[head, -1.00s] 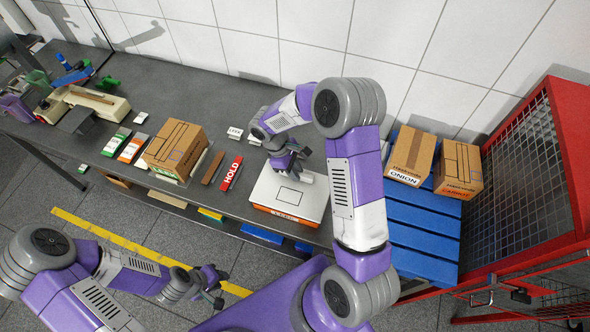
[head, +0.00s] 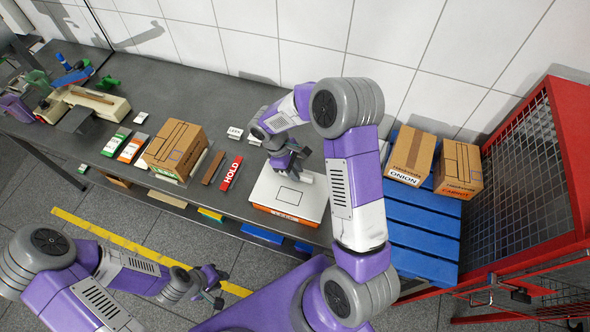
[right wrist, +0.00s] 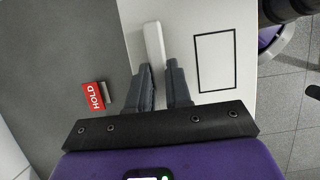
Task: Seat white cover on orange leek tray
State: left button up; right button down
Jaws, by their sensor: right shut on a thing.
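The white cover (head: 285,190), with a black rectangle outline on top, lies over the orange tray (head: 290,217), whose orange front edge shows beneath it. In the right wrist view, the cover (right wrist: 215,95) has a raised white handle bar (right wrist: 153,42). My right gripper (head: 300,172) is over the cover's back part; in the wrist view its fingers (right wrist: 159,75) are shut on the handle. Whether the cover sits fully flush on every side is hidden by my arm. My left gripper (head: 216,285) is open and empty, in front of the table over the floor.
A red HOLD sign (head: 231,173) lies left of the cover, near a brown bar (head: 213,167) and a cardboard box (head: 175,149). Small white label stands (head: 235,132) are behind. A blue pallet (head: 425,235) with two boxes and a red mesh cage (head: 520,190) stand right.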

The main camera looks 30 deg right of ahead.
jog(key=shift+f+b, duration=0.75)
jog(key=shift+f, duration=0.25)
jog(key=c, duration=1)
grip_release()
jog(key=shift+o, duration=0.2)
jog(key=shift+r, duration=0.1)
jog(key=v, duration=0.7)
jog(key=shift+w+r+p, duration=0.1)
jog(key=shift+r+p, duration=0.2)
jog(key=shift+p, duration=0.05)
